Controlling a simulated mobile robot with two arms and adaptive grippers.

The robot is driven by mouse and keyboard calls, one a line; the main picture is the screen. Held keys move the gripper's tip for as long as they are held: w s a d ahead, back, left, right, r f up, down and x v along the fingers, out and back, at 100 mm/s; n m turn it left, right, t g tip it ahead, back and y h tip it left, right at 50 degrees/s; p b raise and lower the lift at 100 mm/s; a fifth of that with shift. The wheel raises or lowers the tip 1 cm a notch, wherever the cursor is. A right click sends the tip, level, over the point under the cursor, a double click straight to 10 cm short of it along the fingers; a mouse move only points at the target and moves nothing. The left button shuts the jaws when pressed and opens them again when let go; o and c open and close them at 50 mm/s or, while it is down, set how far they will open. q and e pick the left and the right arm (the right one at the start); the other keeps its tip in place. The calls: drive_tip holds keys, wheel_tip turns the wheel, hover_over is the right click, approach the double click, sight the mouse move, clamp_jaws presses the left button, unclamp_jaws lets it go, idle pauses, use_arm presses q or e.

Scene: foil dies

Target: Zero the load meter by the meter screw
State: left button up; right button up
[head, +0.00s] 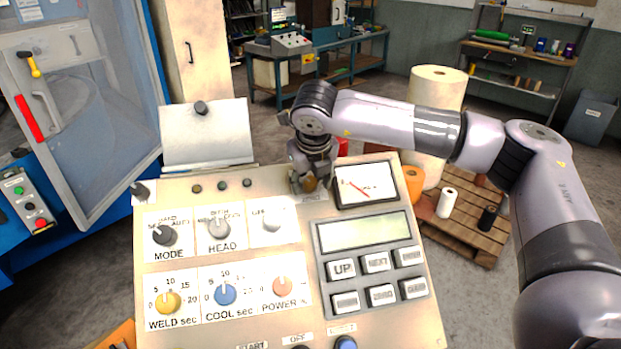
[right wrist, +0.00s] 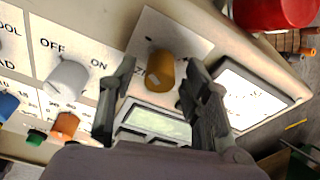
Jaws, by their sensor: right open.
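The load meter (head: 367,185) is a white dial in a black frame at the panel's top right, with a red needle leaning to the left. In the right wrist view its face (right wrist: 250,97) is washed out. The meter screw (right wrist: 160,71) is a brass knob on a pale plate, left of the meter; in the head view it shows partly (head: 310,184) beneath my gripper. My right gripper (head: 308,180) is over the screw. In the right wrist view its open fingers (right wrist: 159,72) stand on either side of the knob, with gaps visible. My left gripper is not in view.
The panel carries a grey display (head: 363,232), push buttons and several knobs, including an OFF/ON knob (right wrist: 66,78) beside the left finger. A red object (right wrist: 275,12) stands behind the panel. A pallet (head: 468,225) with rolls is at the right.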

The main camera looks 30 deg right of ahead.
drive_tip(key=shift+c, duration=0.4)
drive_tip(key=shift+c, duration=1.3)
clamp_jaws()
